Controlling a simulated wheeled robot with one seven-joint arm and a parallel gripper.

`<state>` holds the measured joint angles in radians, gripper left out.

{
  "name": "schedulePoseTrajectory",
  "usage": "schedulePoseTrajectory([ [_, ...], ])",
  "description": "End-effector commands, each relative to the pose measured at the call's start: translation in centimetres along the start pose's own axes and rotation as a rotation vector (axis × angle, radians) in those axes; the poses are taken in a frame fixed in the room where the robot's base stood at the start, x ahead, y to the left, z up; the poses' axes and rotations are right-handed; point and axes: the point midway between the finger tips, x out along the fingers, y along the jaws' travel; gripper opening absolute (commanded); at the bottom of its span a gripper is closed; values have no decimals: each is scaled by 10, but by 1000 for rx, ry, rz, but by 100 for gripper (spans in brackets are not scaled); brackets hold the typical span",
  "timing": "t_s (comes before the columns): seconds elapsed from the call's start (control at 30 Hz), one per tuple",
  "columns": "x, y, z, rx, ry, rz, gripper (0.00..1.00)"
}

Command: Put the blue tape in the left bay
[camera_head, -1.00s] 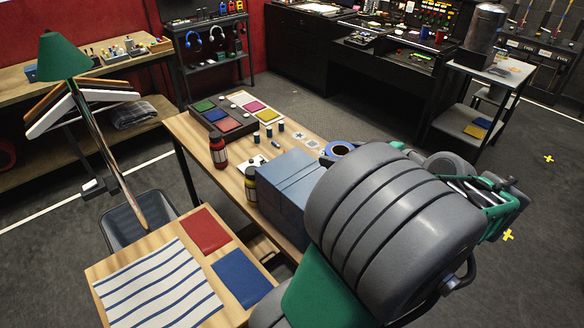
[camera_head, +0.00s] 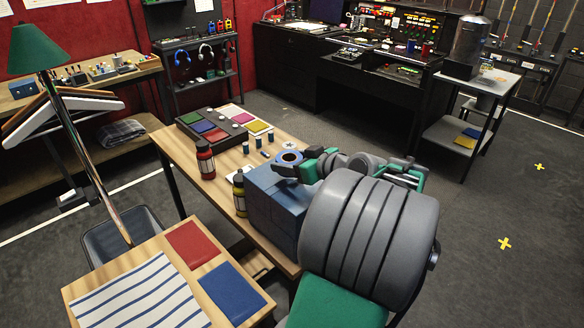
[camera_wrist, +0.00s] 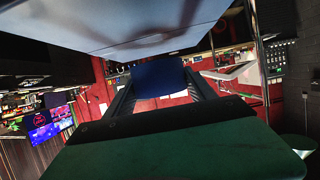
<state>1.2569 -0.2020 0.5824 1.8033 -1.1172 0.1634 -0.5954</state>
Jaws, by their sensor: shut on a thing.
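In the wrist view a blue piece (camera_wrist: 158,75) sits between the two fingers, so my gripper is shut on the tape. The head view does not show clearly whether the roll touches the table. No place marked as a left bay can be made out; the red pad (camera_head: 190,244) and blue pad (camera_head: 231,290) lie on the near table.
A dark panel (camera_head: 183,123) with coloured squares and white buttons stands at the table's far left, beside a sheet (camera_head: 232,111) with magenta and yellow squares. A red bottle (camera_head: 205,160) and yellow bottle (camera_head: 239,195) stand near the box.

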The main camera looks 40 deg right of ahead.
Motion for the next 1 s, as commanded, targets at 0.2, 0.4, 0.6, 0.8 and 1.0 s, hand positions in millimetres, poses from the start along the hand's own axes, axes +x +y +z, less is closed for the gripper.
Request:
schedulePoseTrajectory([
  [0.2,10,0,27,1,1,0,23],
  [0.4,10,0,28,0,0,0,23],
  [0.6,11,0,30,1,0,0,70],
  [0.8,11,0,30,1,0,0,86],
  [1.0,11,0,30,1,0,0,86],
])
